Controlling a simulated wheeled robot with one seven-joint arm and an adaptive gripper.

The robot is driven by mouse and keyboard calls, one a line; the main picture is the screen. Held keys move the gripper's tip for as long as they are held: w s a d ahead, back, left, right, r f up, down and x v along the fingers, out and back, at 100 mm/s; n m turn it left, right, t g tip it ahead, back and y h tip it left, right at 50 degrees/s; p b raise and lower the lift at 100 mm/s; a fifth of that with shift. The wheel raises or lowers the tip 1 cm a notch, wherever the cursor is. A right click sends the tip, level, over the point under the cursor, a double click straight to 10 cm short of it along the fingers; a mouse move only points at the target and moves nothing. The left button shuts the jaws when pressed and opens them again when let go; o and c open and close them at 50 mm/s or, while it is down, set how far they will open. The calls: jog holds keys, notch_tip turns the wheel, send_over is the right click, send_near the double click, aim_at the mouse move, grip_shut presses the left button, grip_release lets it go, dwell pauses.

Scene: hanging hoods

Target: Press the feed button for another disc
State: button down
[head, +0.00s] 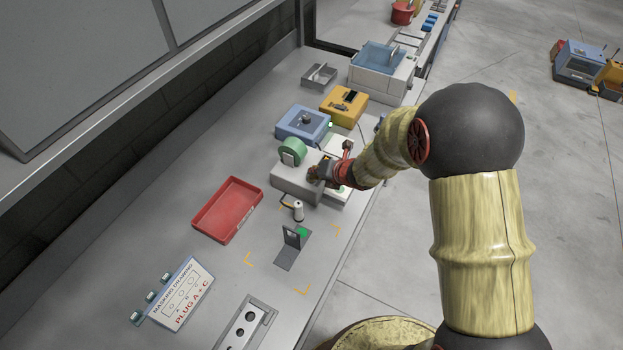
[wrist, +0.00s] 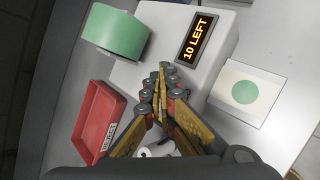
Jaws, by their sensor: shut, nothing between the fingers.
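The disc dispenser (head: 290,184) is a pale grey box on the bench with a green roll (head: 292,150) at its back. In the wrist view the dispenser (wrist: 212,22) carries a lit display (wrist: 197,40) reading "10 LEFT", and the green roll (wrist: 116,32) is at upper left. A white plate (wrist: 262,75) with a green disc (wrist: 245,92) lies beside it. My gripper (head: 313,174) is over the dispenser; in the wrist view its fingers (wrist: 162,72) are closed together with nothing between them. No feed button can be made out; the fingers cover part of the dispenser top.
A red tray (head: 228,209) marked reject lies left of the dispenser. A small white bottle (head: 298,211) and a dark bracket with a green spot (head: 291,247) stand in front. Blue (head: 302,122) and yellow (head: 344,105) boxes stand behind. A masking drawing sign (head: 180,293) is at lower left.

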jog(key=shift+r, duration=0.1)
dwell(0.3)
jog(key=shift+r+p, duration=0.55)
jog(key=shift+r, duration=0.15)
jog(key=shift+r+p, duration=1.95)
jog(key=shift+r, duration=0.6)
jog(key=c, duration=2.6)
grip_release()
jog(key=shift+f, duration=0.1)
